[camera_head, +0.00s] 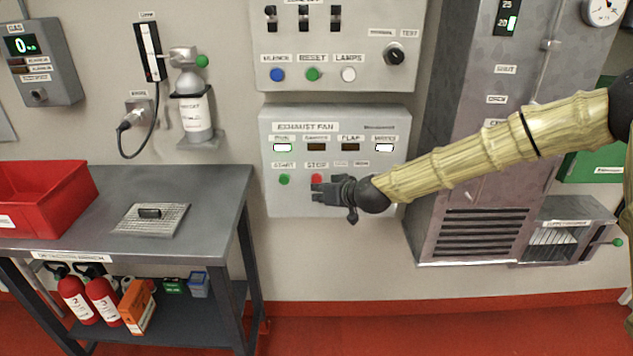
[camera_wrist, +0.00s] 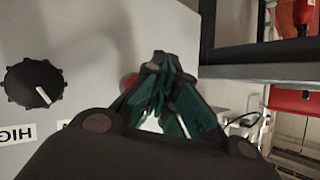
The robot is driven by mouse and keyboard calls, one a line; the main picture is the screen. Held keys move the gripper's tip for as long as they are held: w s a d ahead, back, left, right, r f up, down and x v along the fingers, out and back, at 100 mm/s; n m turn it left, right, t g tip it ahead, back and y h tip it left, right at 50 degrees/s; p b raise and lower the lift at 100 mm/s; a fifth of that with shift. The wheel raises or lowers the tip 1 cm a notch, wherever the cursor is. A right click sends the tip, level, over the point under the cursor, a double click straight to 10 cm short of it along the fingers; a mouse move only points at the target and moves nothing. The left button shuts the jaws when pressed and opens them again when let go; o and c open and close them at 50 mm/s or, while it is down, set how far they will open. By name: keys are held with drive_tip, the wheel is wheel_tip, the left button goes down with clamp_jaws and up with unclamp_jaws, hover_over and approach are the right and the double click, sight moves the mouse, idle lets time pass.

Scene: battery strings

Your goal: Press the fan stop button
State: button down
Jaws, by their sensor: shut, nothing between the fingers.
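The exhaust fan panel (camera_head: 390,120) is a grey box on the wall. Its red stop button (camera_head: 316,178) sits under a "STOP" label, right of the green start button (camera_head: 284,180). My gripper (camera_head: 318,189) is shut and empty, its tips at the lower edge of the red button. In the wrist view the red button (camera_wrist: 129,82) shows partly behind the shut green fingers of my gripper (camera_wrist: 160,64). I cannot tell whether the tips touch it. The lamp under "RUN" (camera_head: 283,147) is lit white.
A black knob (camera_wrist: 34,82) is on the panel beside my gripper; my arm hides it in the head view. Another panel (camera_head: 330,50) with blue, green and white buttons hangs above. A metal workbench (camera_head: 215,190) with a red bin (camera_head: 45,200) stands at left.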

drive_tip(key=shift+w, duration=0.1)
drive_tip(key=shift+w, duration=0.3)
drive_tip(key=shift+w, duration=0.7)
idle(1.4)
drive_tip(key=shift+s, duration=1.15)
drive_tip(key=s, duration=0.5)
idle(0.4)
idle(0.4)
